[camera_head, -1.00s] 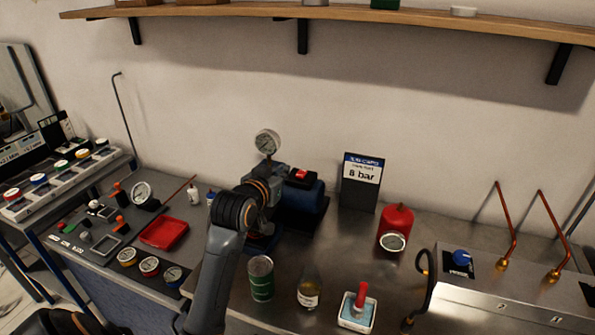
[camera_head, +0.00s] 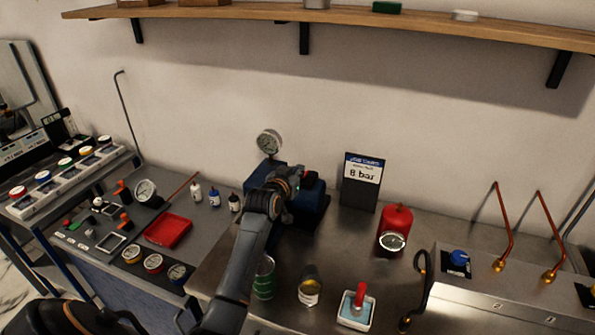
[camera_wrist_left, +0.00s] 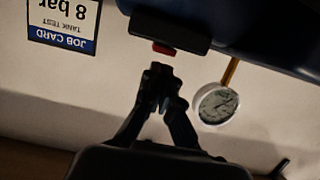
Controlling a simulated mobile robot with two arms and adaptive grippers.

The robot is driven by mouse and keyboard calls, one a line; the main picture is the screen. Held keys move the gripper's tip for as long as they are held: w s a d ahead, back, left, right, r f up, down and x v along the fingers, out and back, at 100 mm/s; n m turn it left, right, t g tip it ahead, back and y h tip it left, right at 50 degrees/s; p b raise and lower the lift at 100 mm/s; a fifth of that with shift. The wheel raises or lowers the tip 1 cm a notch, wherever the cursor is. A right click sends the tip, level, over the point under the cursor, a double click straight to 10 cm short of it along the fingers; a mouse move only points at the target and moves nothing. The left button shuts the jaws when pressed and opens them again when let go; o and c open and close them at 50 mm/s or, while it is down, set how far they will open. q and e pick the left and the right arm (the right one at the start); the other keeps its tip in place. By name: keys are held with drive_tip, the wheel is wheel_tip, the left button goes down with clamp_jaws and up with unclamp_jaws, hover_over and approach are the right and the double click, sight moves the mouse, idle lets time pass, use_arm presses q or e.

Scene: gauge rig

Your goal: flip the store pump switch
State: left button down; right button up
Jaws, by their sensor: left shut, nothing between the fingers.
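The blue pump (camera_head: 311,205) stands on the metal bench against the wall, partly hidden behind my left arm in the head view. It fills the top of the left wrist view (camera_wrist_left: 262,22), upside down. Its black switch box (camera_wrist_left: 170,33) carries a red switch (camera_wrist_left: 163,49). My left gripper (camera_wrist_left: 160,76) is shut and empty, its fingertips close to the red switch; a small gap seems to show between them. In the head view my left gripper (camera_head: 298,177) is over the pump's top and hides the switch.

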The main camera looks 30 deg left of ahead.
use_arm(q)
drive_tip(key=shift+f, duration=0.35)
use_arm(e)
drive_tip(key=shift+a, duration=0.15)
